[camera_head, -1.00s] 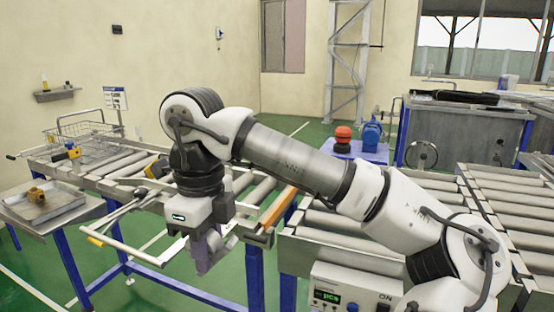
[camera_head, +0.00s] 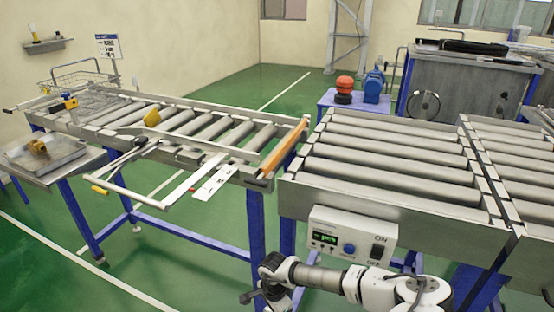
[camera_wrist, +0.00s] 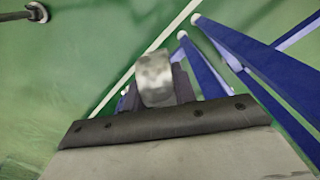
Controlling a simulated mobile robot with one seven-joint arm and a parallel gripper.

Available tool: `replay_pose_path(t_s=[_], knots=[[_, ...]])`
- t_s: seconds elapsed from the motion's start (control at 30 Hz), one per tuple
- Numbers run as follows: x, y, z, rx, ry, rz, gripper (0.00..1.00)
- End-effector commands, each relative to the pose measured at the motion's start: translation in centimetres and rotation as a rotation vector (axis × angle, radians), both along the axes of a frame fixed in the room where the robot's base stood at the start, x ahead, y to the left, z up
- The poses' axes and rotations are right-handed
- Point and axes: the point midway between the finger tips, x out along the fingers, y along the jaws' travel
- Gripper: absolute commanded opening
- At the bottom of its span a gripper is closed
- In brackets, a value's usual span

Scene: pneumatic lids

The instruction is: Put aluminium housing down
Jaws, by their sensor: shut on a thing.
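A grey metal piece, which I take for the aluminium housing (camera_wrist: 154,76), shows in the wrist view. It sits at the end of my gripper (camera_wrist: 160,94), which is shut on it. The housing is off the floor, with green floor and blue table legs behind it. Its lower part is hidden by the gripper body. In the head view my arm is low at the bottom edge, in front of the conveyors; the housing cannot be made out there.
A roller conveyor (camera_head: 190,135) with an orange end bar (camera_head: 284,150) stands left. A second conveyor (camera_head: 390,165) stands right, with a control box (camera_head: 350,236) on its front. A metal tray (camera_head: 70,155) holding a brass-coloured part (camera_head: 38,146) is far left. Open floor lies front left.

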Motion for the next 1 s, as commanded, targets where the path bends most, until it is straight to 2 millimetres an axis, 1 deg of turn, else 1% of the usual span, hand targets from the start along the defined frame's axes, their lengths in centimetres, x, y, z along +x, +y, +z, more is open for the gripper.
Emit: replay_pose_path(t_s=[0.03, 0.1, 0.17, 0.43, 0.57, 0.67, 0.8, 1.0], knots=[[0.3, -0.2, -1.8, 0.000, 0.002, 0.024, 0.00], [0.7, -0.6, -3.7, 0.000, 0.002, 0.057, 0.00], [0.9, -0.8, -4.8, 0.002, 0.001, 0.078, 0.00], [0.9, -0.6, -4.4, 0.005, 0.001, 0.078, 0.00], [0.8, -0.5, -4.2, 0.006, 0.001, 0.148, 0.00], [0.8, -0.1, -4.0, 0.010, 0.000, 0.279, 0.00], [0.8, 0.1, -3.4, 0.013, -0.001, 0.521, 0.00], [0.9, -0.2, -2.5, 0.008, -0.003, 0.815, 0.00]])
